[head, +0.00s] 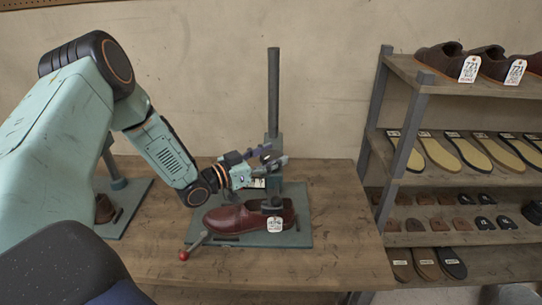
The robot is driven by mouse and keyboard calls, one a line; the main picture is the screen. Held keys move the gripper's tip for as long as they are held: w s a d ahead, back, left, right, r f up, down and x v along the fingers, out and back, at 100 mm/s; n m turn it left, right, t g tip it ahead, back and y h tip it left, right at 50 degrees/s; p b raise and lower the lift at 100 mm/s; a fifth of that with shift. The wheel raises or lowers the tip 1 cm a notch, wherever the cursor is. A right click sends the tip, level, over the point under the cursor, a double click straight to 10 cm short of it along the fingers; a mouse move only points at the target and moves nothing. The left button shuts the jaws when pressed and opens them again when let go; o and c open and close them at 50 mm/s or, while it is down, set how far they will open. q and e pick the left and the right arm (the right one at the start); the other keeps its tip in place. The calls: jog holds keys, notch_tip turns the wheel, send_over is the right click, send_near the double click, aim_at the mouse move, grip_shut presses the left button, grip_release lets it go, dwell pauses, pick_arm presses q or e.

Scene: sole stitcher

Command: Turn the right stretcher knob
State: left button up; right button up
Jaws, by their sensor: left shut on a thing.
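The right stretcher has a grey-green base plate (300,239) on the workbench, with a dark upright post (273,92) at its back. A glossy brown shoe (228,217) with a white tag sits on the plate. A red-ended lever (184,256) sticks out at the front left. My left gripper (268,158) reaches in from the left, above the shoe and in front of the post's lower part. Its fingers are shut on the right stretcher knob, which they mostly hide. My right gripper is not in view.
Another stretcher (139,188) stands at the left of the workbench (338,222), partly behind my arm. A shelf rack (409,121) at the right holds shoes, soles and heels. The bench right of the plate is clear.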

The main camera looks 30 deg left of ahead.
aim_at(262, 159)
pick_arm(q)
jog(key=shift+r, duration=0.1)
jog(key=o, duration=1.2)
jog(key=shift+s, duration=0.1)
jog(key=v, duration=0.5)
jog(key=shift+s+a, duration=0.25)
jog(key=shift+v, duration=0.9)
jog(key=shift+w+d, duration=0.1)
